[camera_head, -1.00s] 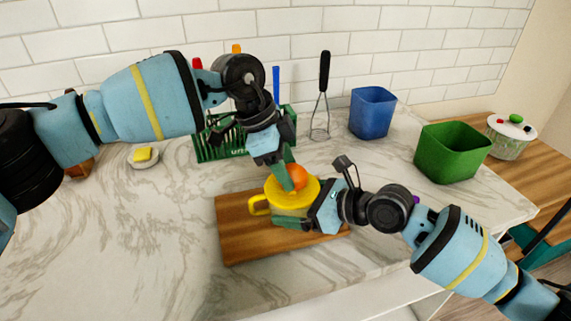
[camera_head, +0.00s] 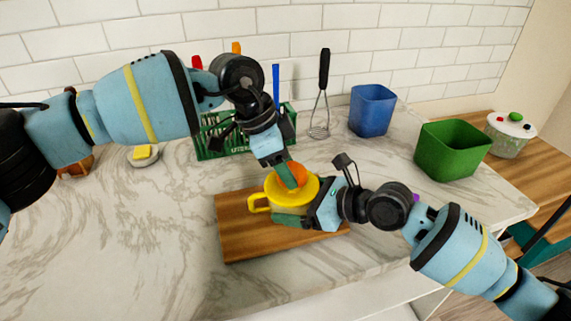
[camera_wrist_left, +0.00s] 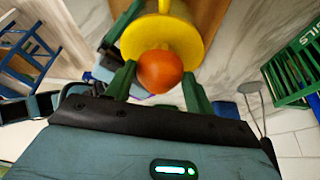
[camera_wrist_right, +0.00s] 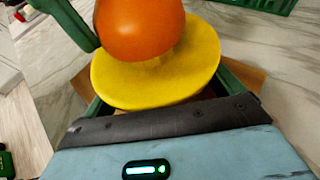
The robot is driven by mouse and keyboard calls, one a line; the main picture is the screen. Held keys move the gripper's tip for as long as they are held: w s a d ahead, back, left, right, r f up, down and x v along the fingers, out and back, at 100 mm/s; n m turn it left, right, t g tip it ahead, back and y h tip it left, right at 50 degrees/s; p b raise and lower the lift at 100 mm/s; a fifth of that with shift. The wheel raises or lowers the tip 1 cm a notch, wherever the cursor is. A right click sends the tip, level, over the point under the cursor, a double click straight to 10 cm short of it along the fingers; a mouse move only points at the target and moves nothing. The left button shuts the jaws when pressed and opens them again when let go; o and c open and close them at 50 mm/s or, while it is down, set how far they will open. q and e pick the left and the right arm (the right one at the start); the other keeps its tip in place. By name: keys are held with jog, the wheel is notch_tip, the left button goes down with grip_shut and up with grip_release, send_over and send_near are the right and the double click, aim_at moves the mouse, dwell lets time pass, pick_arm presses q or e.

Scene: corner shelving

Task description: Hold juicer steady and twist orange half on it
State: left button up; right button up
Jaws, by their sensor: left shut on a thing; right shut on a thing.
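The yellow juicer (camera_head: 283,197) stands on the wooden cutting board (camera_head: 240,238), its handle pointing left. It also shows in the left wrist view (camera_wrist_left: 190,35) and in the right wrist view (camera_wrist_right: 125,82). The orange half (camera_head: 299,173) sits over the juicer's top; it shows its rounded side in the left wrist view (camera_wrist_left: 160,71) and the right wrist view (camera_wrist_right: 138,28). My left gripper (camera_head: 292,176) is shut on the orange half from above. My right gripper (camera_head: 305,211) is shut on the juicer's body from the right, below the yellow rim. The juicer's cone is mostly hidden under the orange.
A green rack (camera_head: 222,142) and a whisk (camera_head: 321,105) are behind. A blue bin (camera_head: 371,110) and a green bin (camera_head: 452,150) stand to the right. A sponge (camera_head: 142,152) lies on a small dish at the left. The marble counter is clear at front left.

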pick_arm(q)
jog(key=m+g, duration=0.1)
jog(key=m, duration=0.3)
jog(key=m+g, duration=0.1)
jog(key=m, duration=0.1)
jog(key=shift+w+d+f+g, duration=0.1)
jog(key=shift+w+f+g, duration=0.2)
jog(key=shift+f, duration=0.1)
pick_arm(e)
jog(key=shift+r, duration=0.1)
pick_arm(q)
jog(key=m, duration=0.2)
jog(key=m+g+y, duration=0.1)
jog(key=shift+w+m, duration=0.2)
jog(key=shift+m, duration=0.2)
jog(key=shift+a+n, duration=0.2)
jog(key=shift+n, duration=0.6)
jog(key=n+t, duration=0.1)
jog(key=n, duration=0.1)
jog(key=n+t, duration=0.1)
jog(key=n, duration=0.1)
jog(key=shift+s+h, duration=0.35)
jog(key=shift+h, duration=0.05)
jog(key=n, duration=0.2)
jog(key=n+t, duration=0.1)
jog(key=n, duration=0.1)
jog(key=n+t, duration=0.1)
jog(key=n, duration=0.1)
jog(key=shift+s, duration=0.3)
